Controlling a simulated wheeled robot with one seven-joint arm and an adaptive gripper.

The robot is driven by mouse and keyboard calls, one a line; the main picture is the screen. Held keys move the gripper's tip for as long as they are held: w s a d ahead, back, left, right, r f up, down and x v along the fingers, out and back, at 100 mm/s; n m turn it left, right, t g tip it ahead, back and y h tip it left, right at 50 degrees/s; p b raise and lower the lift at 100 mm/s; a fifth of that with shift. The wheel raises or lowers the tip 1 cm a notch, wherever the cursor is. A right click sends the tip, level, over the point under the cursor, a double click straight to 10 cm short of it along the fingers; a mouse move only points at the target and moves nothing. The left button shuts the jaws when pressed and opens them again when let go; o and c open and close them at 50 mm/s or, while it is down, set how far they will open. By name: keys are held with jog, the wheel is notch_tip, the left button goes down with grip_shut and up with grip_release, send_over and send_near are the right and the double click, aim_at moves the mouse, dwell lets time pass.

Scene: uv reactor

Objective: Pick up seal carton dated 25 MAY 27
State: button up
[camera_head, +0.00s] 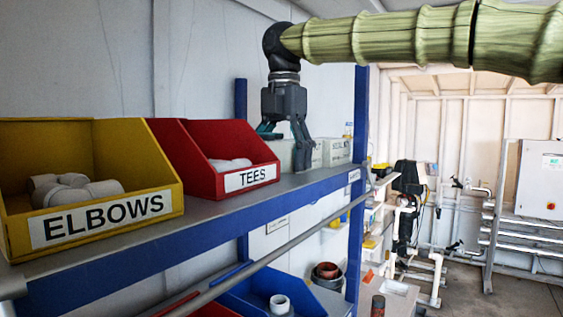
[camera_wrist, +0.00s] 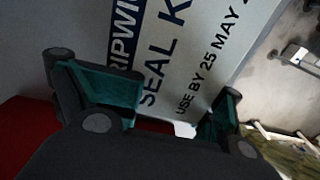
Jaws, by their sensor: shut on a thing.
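My gripper (camera_head: 285,138) reaches down from above at the far part of the shelf, just right of the red bin. In the wrist view, my gripper (camera_wrist: 170,105) has its teal-padded fingers on either side of a pale grey carton (camera_wrist: 196,50). The carton reads "SEAL K", cut off, and "USE BY 25 MAY 2", with the last digit out of frame. The gripper is shut on this carton. In the head view the fingers partly cover it, and I cannot tell whether it rests on the shelf. Another pale carton (camera_head: 337,152) stands to the right.
The shelf (camera_head: 225,196) has a blue front edge. A yellow ELBOWS bin (camera_head: 160,170) and a red TEES bin (camera_head: 185,150) stand left of the gripper. A blue upright (camera_head: 360,120) rises right of the cartons. A wall is close behind.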

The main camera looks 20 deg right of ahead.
aim_at(287, 174)
jog(key=s, duration=0.2)
jog(key=s+r, duration=0.1)
jog(key=s, duration=0.2)
jog(key=shift+d+r, duration=0.15)
jog(key=shift+d, duration=0.05)
grip_shut()
jog(key=shift+w+a+f, duration=0.2)
jog(key=shift+w+f, duration=0.05)
jog(key=shift+w, duration=0.35)
jog(key=shift+w+a+f, duration=0.15)
jog(key=shift+w+f, duration=0.1)
jog(key=shift+w, duration=0.35)
jog(key=shift+s, duration=0.25)
notch_tip(287, 174, up, 10)
jog(key=b, duration=0.2)
jog(key=shift+w+d+r+b, duration=0.15)
jog(key=shift+r+b, duration=0.05)
jog(key=shift+b, duration=0.15)
jog(key=o, duration=1)
grip_release()
jog(key=shift+o, duration=0.5)
